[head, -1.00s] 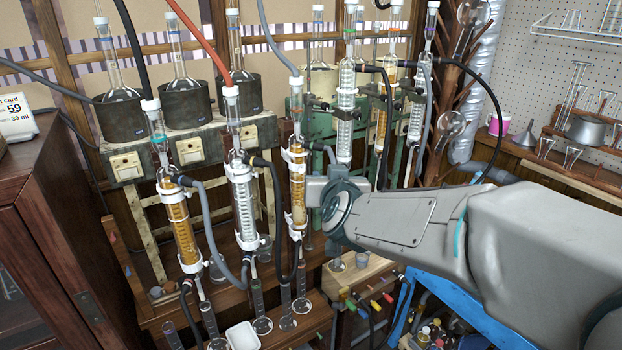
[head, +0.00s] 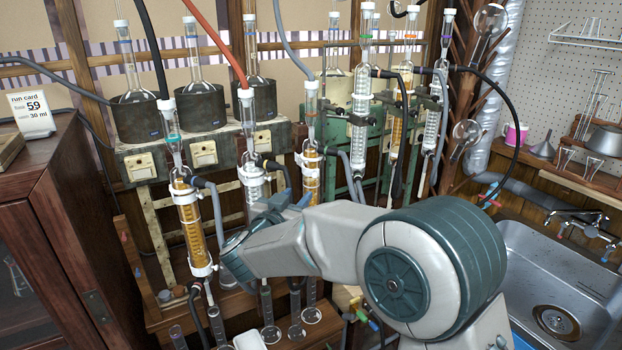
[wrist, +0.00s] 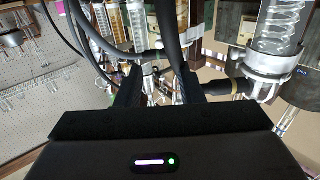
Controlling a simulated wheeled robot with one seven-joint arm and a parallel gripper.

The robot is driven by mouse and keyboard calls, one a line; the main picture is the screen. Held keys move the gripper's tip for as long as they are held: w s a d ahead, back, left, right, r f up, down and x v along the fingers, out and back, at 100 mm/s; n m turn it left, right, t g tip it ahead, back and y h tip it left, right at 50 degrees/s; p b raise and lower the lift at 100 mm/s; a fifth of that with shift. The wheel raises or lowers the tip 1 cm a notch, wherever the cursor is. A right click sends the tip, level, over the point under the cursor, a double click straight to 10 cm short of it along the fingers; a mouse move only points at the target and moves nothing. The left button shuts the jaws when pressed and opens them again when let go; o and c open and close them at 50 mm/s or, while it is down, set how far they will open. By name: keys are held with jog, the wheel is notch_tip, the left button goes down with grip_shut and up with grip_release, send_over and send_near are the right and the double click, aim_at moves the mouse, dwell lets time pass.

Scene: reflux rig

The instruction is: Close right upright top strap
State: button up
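In the head view, the right front upright condenser (head: 311,182) is an orange glass tube with a white top strap (head: 309,158) around it. I cannot tell whether that strap is open or shut. My gripper (head: 296,191) is in front of the front row, below and left of that strap. It covers the lower middle condenser. In the wrist view, my gripper's dark fingers (wrist: 160,88) stand apart, with no held thing visible between them. A white strap (wrist: 275,84) around a clear coil condenser (wrist: 278,30) is right of the fingers, apart from them.
Black and grey hoses hang around the uprights; a dark hose (wrist: 170,40) passes close beyond the fingers. A green rack (head: 365,140) stands behind. A sink (head: 555,280) is at the right.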

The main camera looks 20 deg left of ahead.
aim_at(314, 177)
jog(key=w+p, duration=0.1)
jog(key=w, duration=0.8)
jog(key=shift+w+d+p, duration=0.1)
jog(key=shift+d+p, duration=0.1)
jog(key=shift+p, duration=0.15)
grip_shut()
